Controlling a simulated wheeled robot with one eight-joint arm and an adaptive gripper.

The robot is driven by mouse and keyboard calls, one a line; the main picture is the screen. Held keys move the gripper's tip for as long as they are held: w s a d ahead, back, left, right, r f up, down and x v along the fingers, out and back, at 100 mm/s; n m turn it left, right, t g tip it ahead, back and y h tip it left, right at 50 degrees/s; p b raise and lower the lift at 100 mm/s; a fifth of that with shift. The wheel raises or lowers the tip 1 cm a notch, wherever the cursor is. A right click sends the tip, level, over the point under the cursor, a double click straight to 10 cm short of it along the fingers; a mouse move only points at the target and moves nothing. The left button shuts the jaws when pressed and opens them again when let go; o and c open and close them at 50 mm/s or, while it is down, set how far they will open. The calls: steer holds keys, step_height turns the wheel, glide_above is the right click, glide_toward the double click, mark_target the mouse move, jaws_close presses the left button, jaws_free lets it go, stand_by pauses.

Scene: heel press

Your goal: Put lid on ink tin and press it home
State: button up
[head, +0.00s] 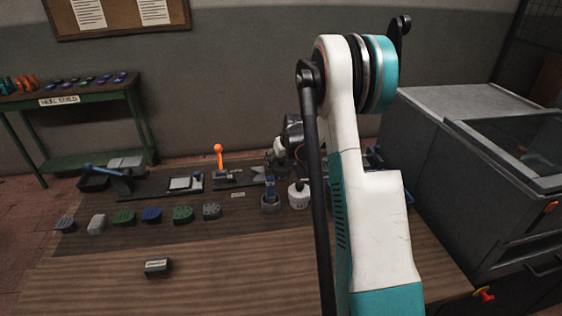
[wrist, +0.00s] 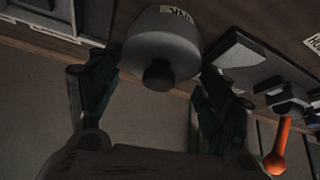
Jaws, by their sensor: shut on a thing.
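In the wrist view, which is upside down, a round light-grey thing (wrist: 160,35) with a dark knob (wrist: 158,76) sits between the two fingers of my gripper (wrist: 162,62). In the head view my gripper is mostly hidden by my arm. A white pot (head: 299,198) with a dark top and label stands on the bench beside a grey-blue tin (head: 270,204). I cannot tell which is the ink tin.
An orange-handled lever (head: 218,158) stands left of the tins and shows in the wrist view (wrist: 276,152). Several coloured heel blocks (head: 152,215) line the bench's left. A dark labelled block (head: 157,267) lies in front. The front middle of the bench is clear.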

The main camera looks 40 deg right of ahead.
mark_target(281, 160)
stand_by(0.3)
steer(key=o, duration=0.9)
steer(key=shift+c, duration=0.2)
steer(key=shift+o, duration=0.6)
steer(key=shift+r+p, duration=1.95)
steer(key=shift+r, duration=1.5)
